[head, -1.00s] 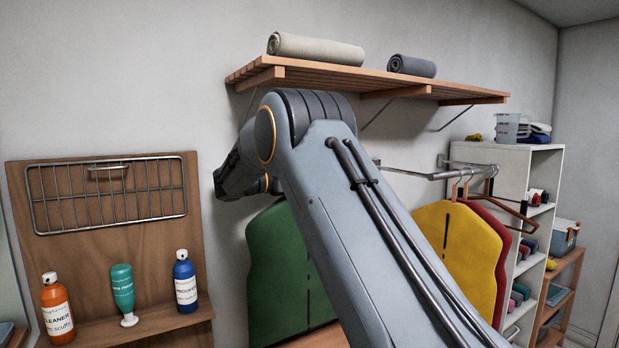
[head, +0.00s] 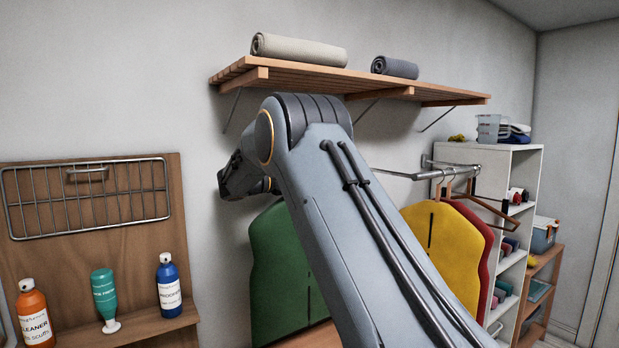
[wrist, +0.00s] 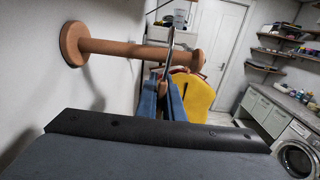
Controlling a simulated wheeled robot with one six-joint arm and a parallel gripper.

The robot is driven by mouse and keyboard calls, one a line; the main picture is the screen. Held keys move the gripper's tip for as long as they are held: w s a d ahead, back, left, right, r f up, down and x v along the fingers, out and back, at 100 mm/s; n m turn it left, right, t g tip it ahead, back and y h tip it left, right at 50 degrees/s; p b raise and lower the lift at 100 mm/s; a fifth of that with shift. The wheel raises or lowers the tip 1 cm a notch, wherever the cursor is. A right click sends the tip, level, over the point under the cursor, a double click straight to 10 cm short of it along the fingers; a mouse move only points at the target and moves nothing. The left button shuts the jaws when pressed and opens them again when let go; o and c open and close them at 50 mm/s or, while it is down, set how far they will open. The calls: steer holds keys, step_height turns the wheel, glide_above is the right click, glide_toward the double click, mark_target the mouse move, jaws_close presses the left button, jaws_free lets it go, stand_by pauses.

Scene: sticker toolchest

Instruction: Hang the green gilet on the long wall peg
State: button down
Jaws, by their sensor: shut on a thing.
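The green gilet (head: 275,265) hangs upright in the head view, partly hidden behind my arm. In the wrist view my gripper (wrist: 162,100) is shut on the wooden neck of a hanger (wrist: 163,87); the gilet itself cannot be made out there. The hanger's metal hook (wrist: 172,36) rises above the fingers and overlaps the peg in the picture; I cannot tell whether it touches it. The wooden wall peg (wrist: 135,49) sticks out from a round base on the left wall and ends in a knob. My arm hides the peg in the head view.
A slatted shelf (head: 300,80) with two rolled towels is above my arm. A metal rail (head: 420,175) holds a yellow gilet (head: 432,240) and a red one to the right. A wooden panel (head: 100,260) with a wire rack and bottles is at left.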

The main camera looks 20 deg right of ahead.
steer(key=shift+w+d, duration=0.2)
steer(key=shift+d, duration=0.7)
steer(key=shift+d+f+b, duration=0.35)
steer(key=shift+f+b, duration=0.1)
steer(key=shift+f, duration=0.25)
steer(key=shift+w, duration=0.1)
steer(key=c, duration=1.8)
jaws_free()
steer(key=shift+f, duration=0.15)
